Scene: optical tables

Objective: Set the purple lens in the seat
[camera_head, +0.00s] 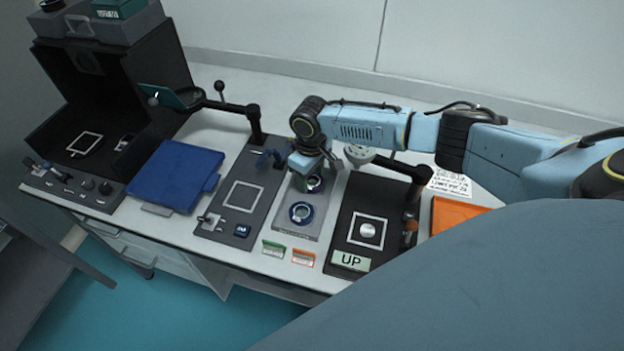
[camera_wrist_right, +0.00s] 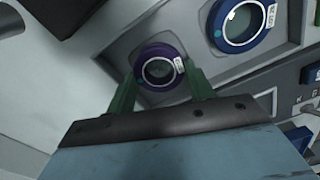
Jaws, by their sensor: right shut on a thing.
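The purple lens (camera_head: 315,184) is a dark purple ring with clear glass, at the far end of the grey plate (camera_head: 290,232). It also shows in the right wrist view (camera_wrist_right: 143,52), with a small white label on its rim. My right gripper (camera_head: 318,172) is above it and partly hides it in the head view. In the wrist view its two green fingers (camera_wrist_right: 160,84) are on either side of the purple ring, shut on it. I cannot tell whether the lens touches the plate. I cannot tell which spot is the seat. My left gripper is not in view.
A blue lens (camera_head: 301,213) sits on the same plate, nearer the front. A black station with an UP sign (camera_head: 351,261) stands to the right, a grey station (camera_head: 240,197) to the left. Green (camera_head: 273,249) and orange (camera_head: 303,257) tags stand in front.

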